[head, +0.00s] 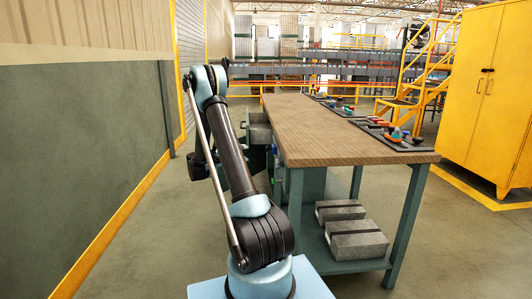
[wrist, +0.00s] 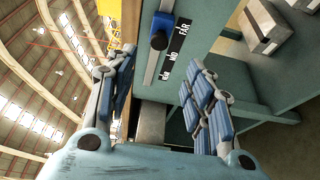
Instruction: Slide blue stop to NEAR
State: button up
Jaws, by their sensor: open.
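The blue stop (wrist: 158,40) is a small dark-blue block on a pale upright rail (wrist: 152,68) fixed to a teal panel in the wrist view. A label strip (wrist: 176,46) beside the rail reads FAR at the top, with smaller words, apparently MID and NEAR, below it. The stop sits beside the upper part of the strip, closest to FAR. My gripper (wrist: 162,60) is open, its blue-padded fingers apart on either side of the lower rail in the picture. It appears empty, and no contact with the stop shows. In the head view my arm hides most of this area.
A wood-topped workbench (head: 340,128) with teal legs stands right of my arm, bearing dark trays (head: 397,140) of small parts. Grey blocks (head: 357,240) lie on its lower shelf. A yellow cabinet (head: 490,90) stands farther right. Open floor (head: 150,215) lies left, up to the wall.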

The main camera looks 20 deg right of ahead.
aim_at(267, 149)
jog(key=d, duration=0.4)
jog(key=w+d, duration=0.1)
jog(key=d, duration=0.9)
jog(key=shift+w+d, duration=0.15)
jog(key=shift+w, duration=0.15)
grip_shut()
jog(key=shift+w, duration=0.1)
